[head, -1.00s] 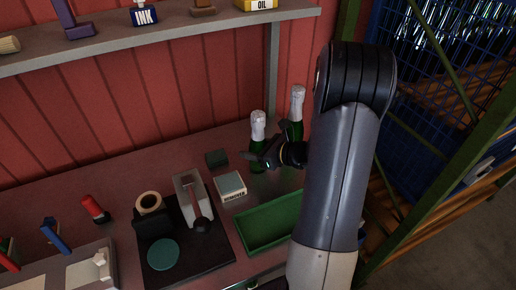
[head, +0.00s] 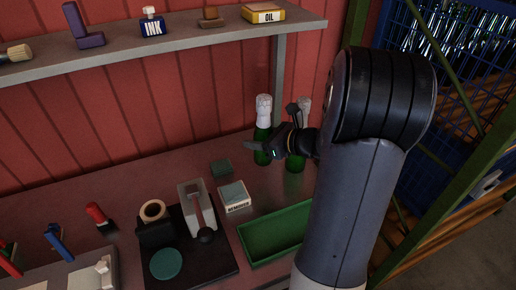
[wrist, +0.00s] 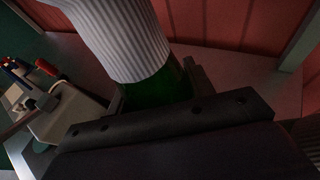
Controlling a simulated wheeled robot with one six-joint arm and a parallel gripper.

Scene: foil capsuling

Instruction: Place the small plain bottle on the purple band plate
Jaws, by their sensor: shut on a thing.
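A green bottle with a white foil top (head: 264,112) is in my gripper (head: 264,148), held upright or nearly so above the bench. In the wrist view, its ribbed white foil (wrist: 128,42) and dark green glass (wrist: 158,88) show between the jaws of my gripper (wrist: 156,90), which are shut on it. A second green bottle with a white top (head: 295,163) stands just to the right, partly hidden behind my gripper. I cannot tell the bottles' relative sizes. No purple band plate can be made out in these views.
A green tray (head: 244,236) lies in front of the bottles. A shelf (head: 110,55) with an ink bottle (head: 152,24) runs above.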

